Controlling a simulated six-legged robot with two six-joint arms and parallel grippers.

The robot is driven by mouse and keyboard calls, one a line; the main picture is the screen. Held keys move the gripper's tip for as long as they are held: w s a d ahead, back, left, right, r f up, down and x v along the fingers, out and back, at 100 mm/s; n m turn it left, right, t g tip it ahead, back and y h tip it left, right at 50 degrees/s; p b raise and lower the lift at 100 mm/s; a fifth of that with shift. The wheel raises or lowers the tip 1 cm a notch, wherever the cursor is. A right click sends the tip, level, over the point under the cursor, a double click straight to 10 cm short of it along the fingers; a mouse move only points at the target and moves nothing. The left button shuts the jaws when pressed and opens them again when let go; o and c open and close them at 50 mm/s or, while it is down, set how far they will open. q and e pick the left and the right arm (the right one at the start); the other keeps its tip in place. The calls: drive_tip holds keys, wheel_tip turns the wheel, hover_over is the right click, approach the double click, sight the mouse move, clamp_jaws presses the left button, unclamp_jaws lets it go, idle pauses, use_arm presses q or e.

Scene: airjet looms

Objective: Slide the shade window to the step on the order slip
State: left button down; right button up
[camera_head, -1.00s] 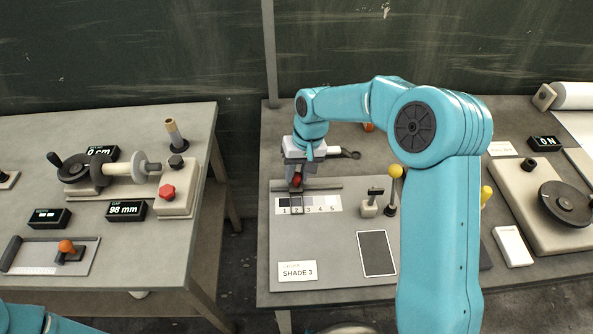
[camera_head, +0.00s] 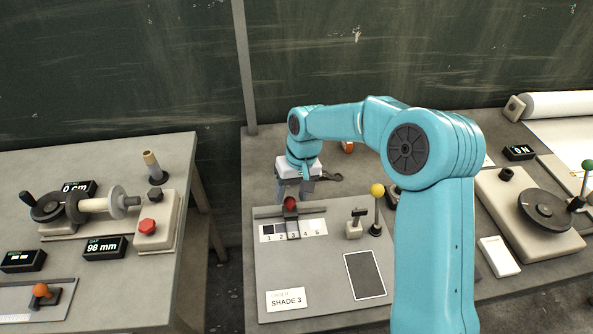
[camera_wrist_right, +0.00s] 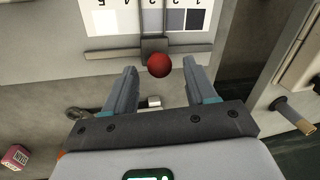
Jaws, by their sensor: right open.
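The shade window (camera_head: 293,236) is a small dark frame on a rail, with a red knob (camera_head: 290,203) at its top. It stands over step 3 of the numbered shade strip (camera_head: 318,227); steps 1, 2, 4 and 5 show beside it. The order slip (camera_head: 287,300) reads SHADE 3. My right gripper (camera_head: 291,193) is open just behind the knob. In the right wrist view, the knob (camera_wrist_right: 159,65) sits between the spread fingertips, with a gap on both sides. My left gripper is not in view.
A yellow-topped post (camera_head: 377,190) and a small grey T-handled block (camera_head: 355,224) stand right of the strip. A dark rectangle (camera_head: 365,276) lies on the board below them. A separate table (camera_head: 150,255) with a spool device is at left, across a gap.

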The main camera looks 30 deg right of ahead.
wheel_tip(320, 180, up, 15)
drive_tip(key=d, duration=0.3)
drive_tip(key=shift+s, duration=0.4)
drive_tip(key=shift+f, duration=0.15)
